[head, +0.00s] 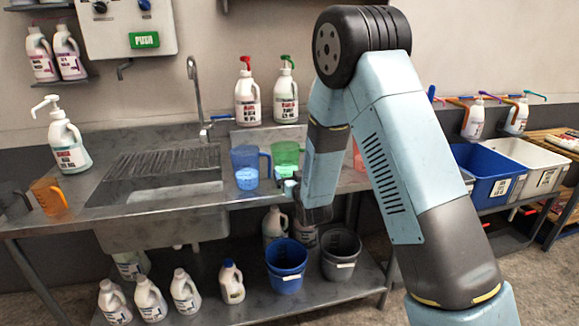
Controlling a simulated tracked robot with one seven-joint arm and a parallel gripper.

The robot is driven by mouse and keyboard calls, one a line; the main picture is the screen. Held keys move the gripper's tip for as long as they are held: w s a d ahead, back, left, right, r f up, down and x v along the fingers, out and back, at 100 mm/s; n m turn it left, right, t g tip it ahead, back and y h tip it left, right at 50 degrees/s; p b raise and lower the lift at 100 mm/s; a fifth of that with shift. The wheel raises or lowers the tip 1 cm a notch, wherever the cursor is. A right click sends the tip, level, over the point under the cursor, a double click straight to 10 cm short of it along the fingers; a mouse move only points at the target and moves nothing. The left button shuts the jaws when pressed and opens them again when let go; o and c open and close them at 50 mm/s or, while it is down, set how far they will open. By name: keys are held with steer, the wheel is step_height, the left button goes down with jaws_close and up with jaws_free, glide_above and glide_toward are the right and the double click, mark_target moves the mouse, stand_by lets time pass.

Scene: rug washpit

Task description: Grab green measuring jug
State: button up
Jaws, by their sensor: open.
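The green measuring jug (285,156) stands upright on the steel counter, right of the sink and just right of a blue measuring jug (245,168). Its right side is partly covered by my arm. My gripper (312,208) is at the counter's front edge, in front of and slightly right of the green jug. It is open, dark and small in the picture, and its fingers are hard to make out. A small teal item (290,187) shows between the jug and the gripper. I cannot tell whether the gripper touches anything.
Two pump bottles (285,95) stand behind the jugs. The sink (160,190) and tap (196,95) are left. An orange jug (48,196) is far left. Buckets (286,262) and several bottles fill the shelf below. A blue bin (490,172) is right.

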mark_target(290, 171)
steer(key=shift+x, duration=1.7)
steer(key=shift+f, duration=0.1)
steer(key=shift+c, duration=0.5)
steer(key=c, duration=0.9)
